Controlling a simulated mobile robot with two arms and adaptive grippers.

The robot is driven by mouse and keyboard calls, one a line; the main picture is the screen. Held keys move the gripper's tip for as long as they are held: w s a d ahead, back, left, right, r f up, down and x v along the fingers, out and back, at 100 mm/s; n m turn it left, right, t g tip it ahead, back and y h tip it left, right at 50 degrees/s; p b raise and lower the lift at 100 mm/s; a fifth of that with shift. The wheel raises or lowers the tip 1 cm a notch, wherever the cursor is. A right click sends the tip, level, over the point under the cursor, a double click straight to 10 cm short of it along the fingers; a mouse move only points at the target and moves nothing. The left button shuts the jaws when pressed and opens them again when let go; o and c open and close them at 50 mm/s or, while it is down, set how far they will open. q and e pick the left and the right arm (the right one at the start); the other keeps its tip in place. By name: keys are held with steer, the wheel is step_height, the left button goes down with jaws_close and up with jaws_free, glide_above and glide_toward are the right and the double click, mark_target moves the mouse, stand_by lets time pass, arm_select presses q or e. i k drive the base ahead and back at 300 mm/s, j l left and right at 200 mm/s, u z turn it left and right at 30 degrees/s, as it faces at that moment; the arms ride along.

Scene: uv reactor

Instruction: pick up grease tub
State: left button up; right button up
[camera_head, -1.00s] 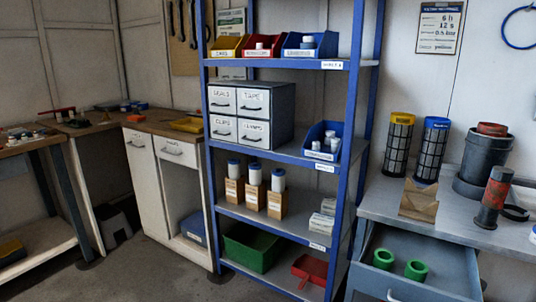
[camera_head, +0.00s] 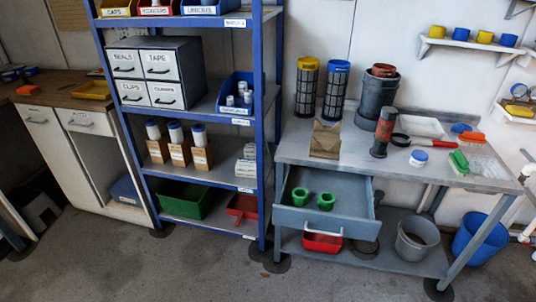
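A small white tub with a blue lid (camera_head: 418,158) stands upright on the grey workbench (camera_head: 352,148) at right; it looks like the grease tub, though I can read no label. It stands in front of a tool with a red handle (camera_head: 432,144) and left of a green brush (camera_head: 458,160). Neither of my grippers shows in the view.
A dark red-banded cylinder (camera_head: 383,131) and a brown paper bag (camera_head: 325,139) stand left on the bench. A blue shelf rack (camera_head: 265,130) stands left. The floor in front is clear.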

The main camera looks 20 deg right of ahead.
mark_target(414, 162)
steer(key=z, duration=1.65)
steer(key=i+l, duration=0.35)
steer(key=i, duration=0.15)
steer(key=i+l, duration=0.35)
steer(key=i, duration=0.15)
steer(key=j+u, duration=0.05)
